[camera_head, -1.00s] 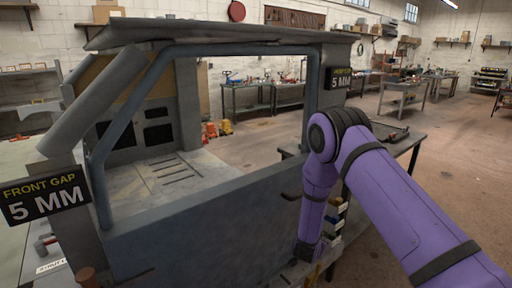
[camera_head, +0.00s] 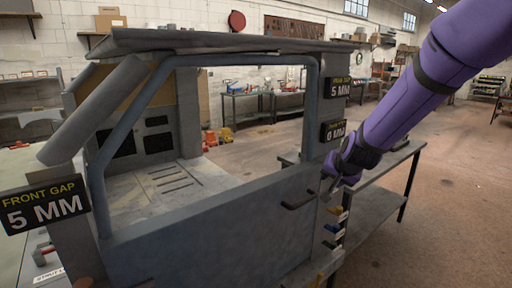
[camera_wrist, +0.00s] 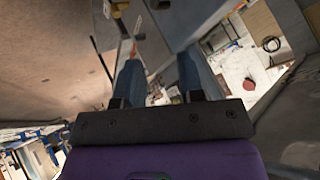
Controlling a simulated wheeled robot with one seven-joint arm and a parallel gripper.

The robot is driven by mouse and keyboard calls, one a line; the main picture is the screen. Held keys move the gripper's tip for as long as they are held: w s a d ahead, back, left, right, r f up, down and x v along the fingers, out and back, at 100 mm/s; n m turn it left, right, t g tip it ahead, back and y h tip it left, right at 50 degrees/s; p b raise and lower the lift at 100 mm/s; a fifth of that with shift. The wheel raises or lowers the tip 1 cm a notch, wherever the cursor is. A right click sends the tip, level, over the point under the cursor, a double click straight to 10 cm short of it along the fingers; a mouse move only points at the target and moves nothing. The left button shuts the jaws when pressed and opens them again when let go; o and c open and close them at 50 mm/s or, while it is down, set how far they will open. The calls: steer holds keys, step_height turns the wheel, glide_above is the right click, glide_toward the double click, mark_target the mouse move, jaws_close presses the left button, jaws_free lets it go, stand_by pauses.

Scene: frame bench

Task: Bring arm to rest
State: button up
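My purple arm (camera_head: 410,100) reaches in from the upper right of the head view, slanting down to the left. My gripper (camera_head: 329,187) is at its lower end, beside the right edge of the grey door (camera_head: 210,235) and just right of the door's dark handle (camera_head: 298,200). In the wrist view the two fingers of my gripper (camera_wrist: 160,80) stand apart, with nothing seen between them. Whether the gripper touches the door or post cannot be told.
A "FRONT GAP 5 MM" sign (camera_head: 43,203) is at left. A "5 MM" sign (camera_head: 338,89) and a "0 MM" sign (camera_head: 334,131) hang on the right post. A grey workbench (camera_head: 375,195) stands behind my gripper. Open floor (camera_head: 450,215) lies at right.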

steer(key=s+d+r+n+g+y, duration=0.1)
steer(key=s+d+r+n, duration=0.1)
steer(key=s+r, duration=0.7)
steer(key=s+d+r+n+g+h, duration=0.1)
steer(key=s+d+r, duration=0.1)
steer(key=s, duration=1.1)
steer(key=s+d+r+n+g, duration=0.1)
steer(key=s+d+r+n, duration=0.1)
steer(key=s, duration=1.2)
steer(key=shift+d+r+h, duration=0.4)
steer(key=shift+d+r, duration=0.25)
steer(key=shift+d, duration=0.4)
steer(key=shift+a, duration=0.1)
